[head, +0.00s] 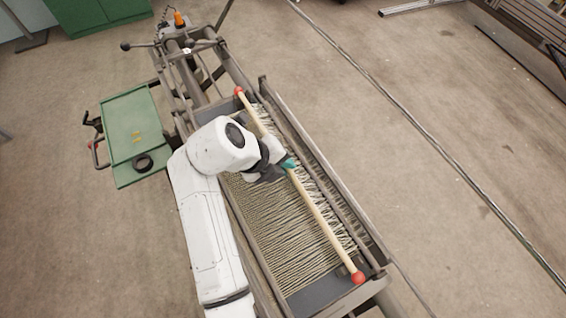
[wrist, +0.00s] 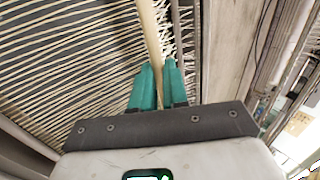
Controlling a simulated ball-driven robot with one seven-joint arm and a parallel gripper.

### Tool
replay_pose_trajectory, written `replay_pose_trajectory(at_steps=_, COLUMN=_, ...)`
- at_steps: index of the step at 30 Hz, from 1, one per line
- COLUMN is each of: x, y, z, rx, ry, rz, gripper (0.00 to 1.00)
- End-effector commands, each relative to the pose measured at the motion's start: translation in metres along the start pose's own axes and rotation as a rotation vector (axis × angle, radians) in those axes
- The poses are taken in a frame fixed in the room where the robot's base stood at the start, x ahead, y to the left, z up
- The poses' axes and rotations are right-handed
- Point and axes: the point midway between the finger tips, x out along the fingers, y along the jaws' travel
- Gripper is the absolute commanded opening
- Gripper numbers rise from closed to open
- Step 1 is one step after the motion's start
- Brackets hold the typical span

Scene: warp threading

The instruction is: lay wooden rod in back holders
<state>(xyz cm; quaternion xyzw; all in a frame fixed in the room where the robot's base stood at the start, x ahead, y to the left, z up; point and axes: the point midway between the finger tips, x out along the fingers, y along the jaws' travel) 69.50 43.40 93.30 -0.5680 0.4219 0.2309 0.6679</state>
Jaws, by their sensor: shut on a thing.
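The wooden rod (head: 318,217) is long and pale with a red ball on each end. In the head view it runs lengthwise over the loom, along the right side of the warp threads. My gripper (head: 289,163) is shut on the rod near its middle. In the wrist view the green fingers (wrist: 159,75) close around the rod (wrist: 150,35), which runs away from the camera. The warp threads (head: 275,225) lie to the left of and below the rod. I cannot tell whether the rod rests on anything, and no holder is clearly recognisable.
The loom's right side rail (head: 325,172) runs close beside the rod. Metal bars (head: 200,50) stand at the loom's far end. A green tray (head: 133,125) with a black ring (head: 143,163) is on the left. The floor to the right is mostly open.

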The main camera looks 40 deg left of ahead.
Motion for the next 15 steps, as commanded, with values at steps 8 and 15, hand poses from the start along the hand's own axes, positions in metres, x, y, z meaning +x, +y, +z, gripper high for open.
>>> replay_pose_trajectory(at_steps=8, x=0.0038, y=0.0024, z=0.0004, rx=0.001, ry=-0.001, rz=-0.001, gripper=0.0)
replay_pose_trajectory(at_steps=15, x=0.0068, y=0.0044, z=0.0004, rx=0.001, ry=-0.001, rz=-0.001, gripper=0.0)
